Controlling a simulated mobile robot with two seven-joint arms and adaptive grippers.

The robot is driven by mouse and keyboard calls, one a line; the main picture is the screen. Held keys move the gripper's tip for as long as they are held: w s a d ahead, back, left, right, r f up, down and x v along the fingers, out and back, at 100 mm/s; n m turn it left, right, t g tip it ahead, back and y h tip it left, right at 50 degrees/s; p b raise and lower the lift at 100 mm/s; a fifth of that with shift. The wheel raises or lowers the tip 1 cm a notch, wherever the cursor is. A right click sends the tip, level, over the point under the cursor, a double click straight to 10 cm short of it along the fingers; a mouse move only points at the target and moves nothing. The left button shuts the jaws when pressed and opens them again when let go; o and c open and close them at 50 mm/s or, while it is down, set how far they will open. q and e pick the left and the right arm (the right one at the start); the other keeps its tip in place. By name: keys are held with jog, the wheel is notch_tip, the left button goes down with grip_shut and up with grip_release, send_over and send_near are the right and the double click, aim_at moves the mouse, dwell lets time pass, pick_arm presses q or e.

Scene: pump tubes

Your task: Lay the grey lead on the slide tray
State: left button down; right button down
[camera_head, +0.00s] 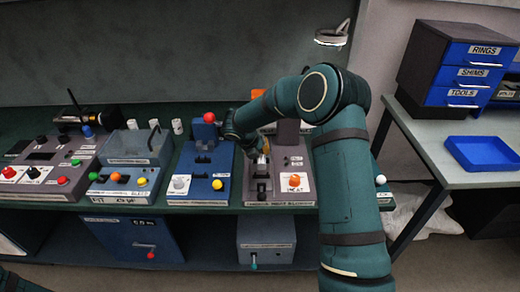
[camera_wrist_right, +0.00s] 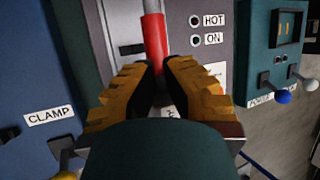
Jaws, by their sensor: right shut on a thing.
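My right gripper (camera_head: 262,156) is low over the grey machine with the orange knob (camera_head: 294,181). In the right wrist view its yellow fingers (camera_wrist_right: 156,78) are closed together around the lower end of a red grip (camera_wrist_right: 154,42). A grey rod runs up from this grip. The fingers hide where the grip ends. I cannot make out a separate grey lead in either view. I cannot tell which part is the slide tray. My left gripper is not in view.
A blue machine with a red ball knob (camera_head: 210,117) stands just left of the gripper. On the right table are a drawer cabinet (camera_head: 424,72) and an empty blue tray (camera_head: 482,153). My right arm hides part of the bench.

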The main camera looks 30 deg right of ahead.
jog(key=shift+f+b, duration=1)
jog(key=shift+f, duration=1.25)
jog(key=shift+f, duration=0.1)
jog(key=c, duration=1.1)
grip_release()
jog(key=shift+o, duration=0.2)
jog(key=v, duration=1.2)
